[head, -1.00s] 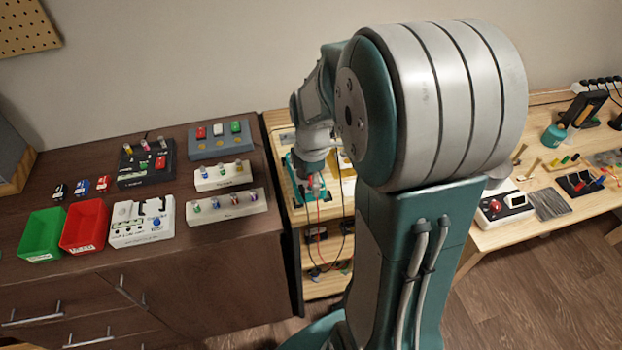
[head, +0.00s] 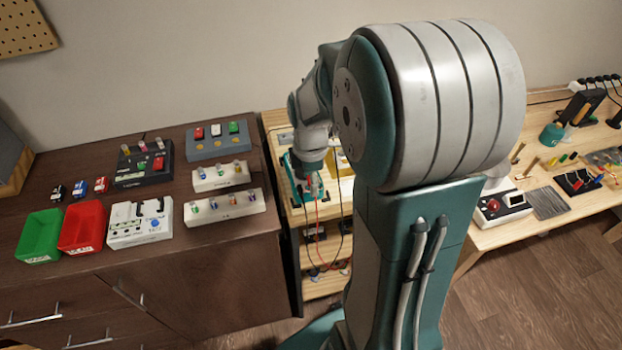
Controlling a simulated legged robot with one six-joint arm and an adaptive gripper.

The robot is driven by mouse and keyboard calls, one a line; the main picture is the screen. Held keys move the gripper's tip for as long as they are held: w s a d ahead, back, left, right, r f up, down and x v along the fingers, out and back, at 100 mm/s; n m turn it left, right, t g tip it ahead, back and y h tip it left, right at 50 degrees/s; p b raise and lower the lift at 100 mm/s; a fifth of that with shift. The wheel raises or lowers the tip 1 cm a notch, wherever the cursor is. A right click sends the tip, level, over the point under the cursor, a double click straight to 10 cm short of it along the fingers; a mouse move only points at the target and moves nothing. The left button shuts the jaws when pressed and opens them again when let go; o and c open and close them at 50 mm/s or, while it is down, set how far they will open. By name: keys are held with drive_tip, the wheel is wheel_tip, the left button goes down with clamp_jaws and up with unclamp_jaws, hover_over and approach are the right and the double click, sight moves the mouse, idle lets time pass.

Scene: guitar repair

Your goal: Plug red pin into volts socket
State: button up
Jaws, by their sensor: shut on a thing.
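My gripper (head: 312,188) is small in the head view, low over the top of the narrow wooden shelf unit, pointing down. It is shut on the red pin, which is too small and covered to make out. A red lead (head: 317,214) hangs down from the gripper area past the front of the shelf. A black lead (head: 343,235) hangs beside it. A yellow-edged item (head: 345,165), partly behind my arm, lies on the shelf top right of the gripper. I cannot make out the volts socket or whether the pin touches anything.
The dark cabinet at left holds a green bin (head: 40,236), a red bin (head: 83,228) and several switch and knob boxes. The wooden shelf unit (head: 326,287) has lower shelves. A workbench (head: 545,212) with tools stands at right. My arm hides the middle.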

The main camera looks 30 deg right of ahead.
drive_tip(key=shift+f, duration=1.1)
idle(0.3)
drive_tip(key=o, duration=0.4)
drive_tip(key=shift+o, duration=0.2)
drive_tip(key=shift+r, duration=0.15)
drive_tip(key=shift+r, duration=1.4)
drive_tip(key=o, duration=0.4)
drive_tip(key=shift+c, duration=0.2)
